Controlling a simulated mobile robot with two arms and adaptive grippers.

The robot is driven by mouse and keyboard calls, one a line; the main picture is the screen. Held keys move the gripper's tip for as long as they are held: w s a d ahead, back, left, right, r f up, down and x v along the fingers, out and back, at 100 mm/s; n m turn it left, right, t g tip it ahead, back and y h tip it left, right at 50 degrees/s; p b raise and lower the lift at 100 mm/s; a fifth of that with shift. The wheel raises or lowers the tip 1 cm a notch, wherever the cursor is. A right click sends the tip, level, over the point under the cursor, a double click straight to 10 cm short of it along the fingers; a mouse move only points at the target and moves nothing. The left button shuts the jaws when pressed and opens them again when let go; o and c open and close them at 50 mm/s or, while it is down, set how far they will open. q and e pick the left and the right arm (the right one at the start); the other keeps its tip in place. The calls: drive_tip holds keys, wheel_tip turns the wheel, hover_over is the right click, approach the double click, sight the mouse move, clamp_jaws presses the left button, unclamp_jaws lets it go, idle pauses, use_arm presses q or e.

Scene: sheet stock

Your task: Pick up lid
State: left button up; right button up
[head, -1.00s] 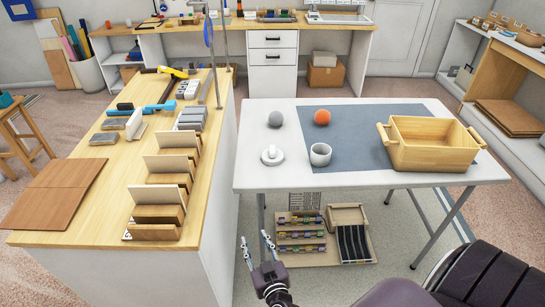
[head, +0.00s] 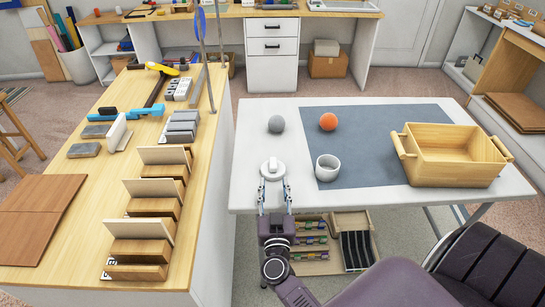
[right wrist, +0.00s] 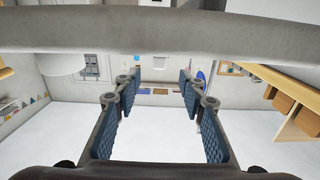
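The lid (head: 272,168) is a small white disc with a knob, lying on the near left part of the white folding table (head: 248,140). My right gripper (head: 275,192) is at the table's near edge, directly in front of the lid, with its fingers apart. The fingertips reach close to the lid's near sides; I cannot tell whether they touch it. In the right wrist view the two blue-padded fingers (right wrist: 158,90) stand wide apart with nothing seen clamped between them. A white cup (head: 327,170) stands right of the lid. My left gripper is not in view.
A grey ball (head: 276,123) and an orange ball (head: 328,121) lie behind the lid and cup. A wooden crate (head: 455,175) stands at right, partly on a blue-grey mat (head: 375,145). A wooden workbench (head: 80,185) with sheet holders is at left.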

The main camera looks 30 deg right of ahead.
sight(274, 169)
drive_tip(key=shift+x, duration=1.05)
drive_tip(key=shift+w+d, duration=0.2)
drive_tip(key=shift+w, duration=0.05)
drive_tip(key=shift+w+d+r, duration=0.25)
drive_tip(key=shift+w+d, duration=0.1)
drive_tip(key=shift+w, duration=0.2)
drive_tip(key=x, duration=0.4)
drive_tip(key=shift+a+f, duration=0.1)
drive_tip(key=shift+f, duration=0.15)
drive_tip(key=shift+w, duration=0.1)
drive_tip(key=c, duration=0.6)
drive_tip(key=shift+c, duration=1.2)
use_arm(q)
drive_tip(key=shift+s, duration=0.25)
use_arm(e)
drive_tip(key=shift+c, duration=0.2)
